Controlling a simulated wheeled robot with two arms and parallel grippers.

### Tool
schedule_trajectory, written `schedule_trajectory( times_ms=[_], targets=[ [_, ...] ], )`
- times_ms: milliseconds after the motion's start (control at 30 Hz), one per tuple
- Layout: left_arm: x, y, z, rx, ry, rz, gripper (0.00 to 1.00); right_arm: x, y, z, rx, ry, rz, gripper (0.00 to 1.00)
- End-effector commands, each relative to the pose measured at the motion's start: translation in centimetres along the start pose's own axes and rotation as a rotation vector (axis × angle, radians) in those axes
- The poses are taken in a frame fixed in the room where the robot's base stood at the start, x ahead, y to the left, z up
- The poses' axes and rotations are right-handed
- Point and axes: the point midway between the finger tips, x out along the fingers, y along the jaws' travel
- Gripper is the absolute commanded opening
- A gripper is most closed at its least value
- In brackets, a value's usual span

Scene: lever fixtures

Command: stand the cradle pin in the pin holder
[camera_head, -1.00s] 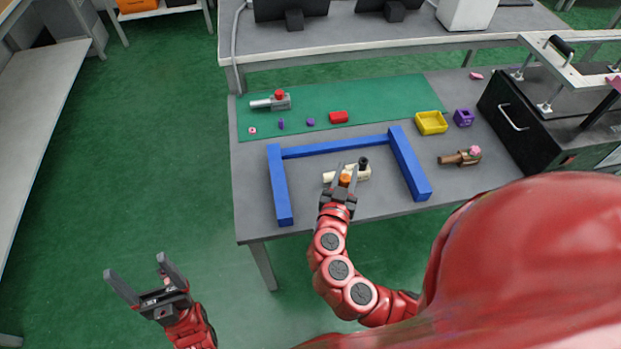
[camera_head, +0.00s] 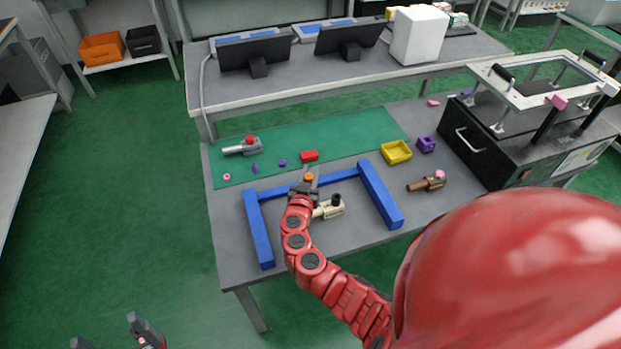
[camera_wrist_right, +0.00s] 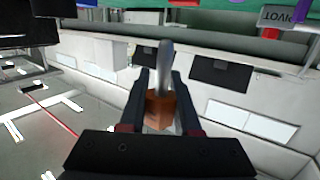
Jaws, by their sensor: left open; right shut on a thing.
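My right gripper (camera_head: 306,186) is shut on the cradle pin, which has an orange head (camera_head: 309,176). In the right wrist view the orange head (camera_wrist_right: 160,110) sits between the fingers and a grey metal shaft sticks out past them. The pin is held near the far bar of the blue frame, left of the cream lever fixture (camera_head: 329,208) with a black knob. A small purple block (camera_head: 426,144) with an open top stands at the right of the table; it may be the pin holder, but I cannot tell surely. My left gripper (camera_head: 108,333) is open and empty at the bottom left, partly cut off.
A blue frame (camera_head: 258,228) surrounds the cream fixture. A grey fixture (camera_head: 243,146), a red block (camera_head: 309,156) and small purple pieces lie on the green mat. A yellow tray (camera_head: 397,152), a brown fixture (camera_head: 427,184) and a black machine (camera_head: 500,150) stand right.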

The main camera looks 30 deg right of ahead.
Motion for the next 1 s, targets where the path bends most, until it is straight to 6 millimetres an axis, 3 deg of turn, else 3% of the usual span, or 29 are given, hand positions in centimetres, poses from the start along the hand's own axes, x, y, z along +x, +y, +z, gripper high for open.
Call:
schedule_trajectory(
  times_ms=[300,1000],
  targets=[
    [0.5,0.0,-0.1,0.0,0.0,0.0,0.85,0.6,-0.1,3.2,-0.001,0.0,0.0,0.0],
    [-0.8,0.0,0.1,0.0,0.0,0.0,0.85,0.7,0.0,4.2,0.0,0.001,0.001,0.0]
  ],
)
